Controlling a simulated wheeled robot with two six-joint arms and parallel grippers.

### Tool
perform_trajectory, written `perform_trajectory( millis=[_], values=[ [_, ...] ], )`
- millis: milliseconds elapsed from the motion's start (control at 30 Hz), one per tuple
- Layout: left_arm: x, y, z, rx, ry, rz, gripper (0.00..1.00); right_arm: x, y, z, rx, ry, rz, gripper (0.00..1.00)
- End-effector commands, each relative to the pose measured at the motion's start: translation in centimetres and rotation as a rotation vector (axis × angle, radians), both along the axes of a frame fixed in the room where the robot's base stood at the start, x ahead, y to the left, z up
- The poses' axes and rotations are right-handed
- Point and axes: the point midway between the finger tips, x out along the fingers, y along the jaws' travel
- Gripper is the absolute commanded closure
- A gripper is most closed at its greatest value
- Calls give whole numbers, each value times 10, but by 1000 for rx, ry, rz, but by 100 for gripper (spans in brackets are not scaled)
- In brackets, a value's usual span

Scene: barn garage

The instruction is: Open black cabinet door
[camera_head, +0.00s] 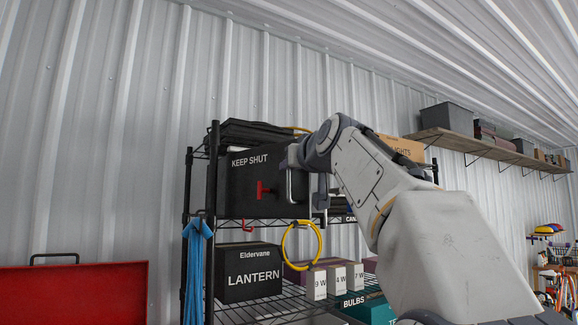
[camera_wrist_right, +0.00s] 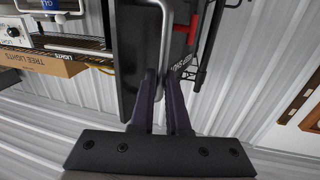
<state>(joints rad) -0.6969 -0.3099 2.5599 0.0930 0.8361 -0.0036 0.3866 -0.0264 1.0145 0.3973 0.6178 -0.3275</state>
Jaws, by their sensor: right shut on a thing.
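The black cabinet (camera_head: 235,185) stands on the upper part of a wire rack in the head view. Its front reads "KEEP SHUT" and carries a red latch (camera_head: 265,190), also visible in the wrist view (camera_wrist_right: 192,27). A silver bar handle (camera_head: 291,188) is right of the latch. My right gripper (camera_head: 295,155) is at the upper part of this handle, reaching in from the right. In the wrist view its fingers (camera_wrist_right: 164,78) are shut on the handle (camera_wrist_right: 163,30). I cannot tell whether the door is ajar. My left gripper is not in view.
Below the cabinet, the rack (camera_head: 213,140) holds a black lantern box (camera_head: 250,270), a yellow ring (camera_head: 302,246) and several cartons. A blue cloth (camera_head: 196,260) hangs at its left. A red chest (camera_head: 75,292) stands lower left. A wall shelf (camera_head: 480,147) is at right.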

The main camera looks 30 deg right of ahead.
Motion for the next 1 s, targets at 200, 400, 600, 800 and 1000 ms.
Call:
perform_trajectory(
  millis=[200, 400, 600, 800, 1000],
  values=[
    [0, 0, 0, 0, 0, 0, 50, 2, -1, -2, 4, 3, 2, 100],
    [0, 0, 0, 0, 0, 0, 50, 2, -1, -2, 3, 4, 1, 57],
    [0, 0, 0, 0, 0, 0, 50, 1, 0, -1, 1, 3, 1, 57],
    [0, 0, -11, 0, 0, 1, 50, -15, 2, -3, 0, -1, -1, 57],
    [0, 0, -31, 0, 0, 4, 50, -55, 7, -5, 0, -2, -3, 57]
  ],
)
